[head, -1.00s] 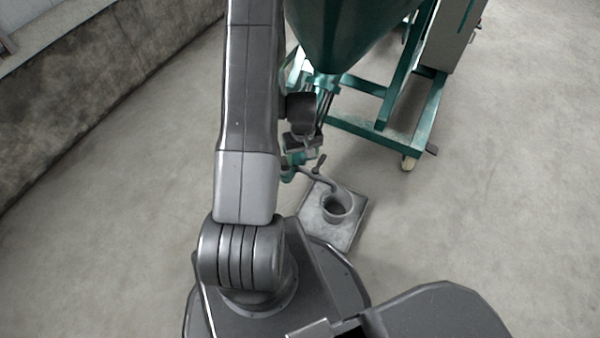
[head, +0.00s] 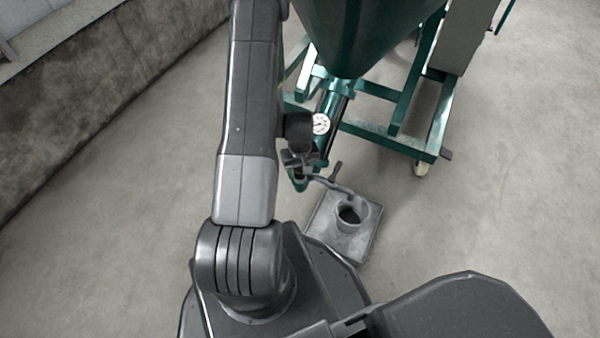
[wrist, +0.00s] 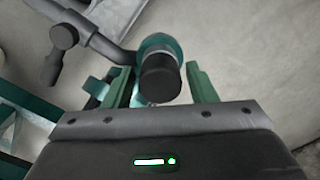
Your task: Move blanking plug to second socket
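In the wrist view, a short black cylindrical plug (wrist: 160,79) sits at a teal ring-shaped socket (wrist: 158,46). My gripper (wrist: 157,72) has its two green fingers apart, one on each side of the plug, with a gap showing on both sides. I cannot tell whether the plug is fully seated. In the head view, my gripper's dark body hangs beside the lower teal pipework (head: 330,108), and the fingertips and plug are largely hidden. I cannot make out a second socket clearly.
A green hopper machine (head: 365,35) on a wheeled frame stands ahead. A grey pipe with a handle (head: 326,181) reaches over a round pot (head: 355,217) on a square slab (head: 325,222). Concrete floor is clear on the right; a low wall (head: 100,100) runs on the left.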

